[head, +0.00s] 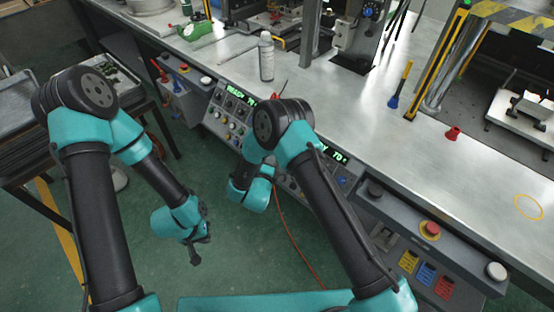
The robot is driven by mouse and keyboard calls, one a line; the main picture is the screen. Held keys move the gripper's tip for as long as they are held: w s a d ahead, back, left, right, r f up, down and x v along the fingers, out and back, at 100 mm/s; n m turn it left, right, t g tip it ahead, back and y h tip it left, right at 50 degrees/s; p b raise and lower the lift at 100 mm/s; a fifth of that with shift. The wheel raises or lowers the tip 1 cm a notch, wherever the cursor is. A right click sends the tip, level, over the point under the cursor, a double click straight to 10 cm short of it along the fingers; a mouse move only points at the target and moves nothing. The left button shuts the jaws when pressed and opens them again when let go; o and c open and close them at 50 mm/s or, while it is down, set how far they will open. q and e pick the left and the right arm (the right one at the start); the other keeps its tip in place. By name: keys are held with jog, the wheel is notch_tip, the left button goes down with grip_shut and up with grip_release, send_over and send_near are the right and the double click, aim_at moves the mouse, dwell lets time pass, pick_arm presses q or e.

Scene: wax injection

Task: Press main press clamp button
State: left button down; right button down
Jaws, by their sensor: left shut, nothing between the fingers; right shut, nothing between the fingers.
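The press front carries a button strip on the right with a black button (375,188), a red button on a yellow base (431,229) and a white button (497,270). A similar strip on the left has a red button (184,68) and a white button (206,80). No readable label shows which one is the main press clamp button. My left gripper (196,257) is shut and empty, pointing down over the green floor, apart from the panels. My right wrist is in front of the middle control panel (218,117); its fingers are hidden.
A white bottle (266,57), a blue-and-yellow tool (400,85) and a small red part (453,133) stand on the metal bench (400,140). A dark side table (30,150) is at left. A red hose (290,235) lies on the floor.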

jog(key=shift+w+d+f, duration=0.2)
jog(key=shift+d+f, duration=0.05)
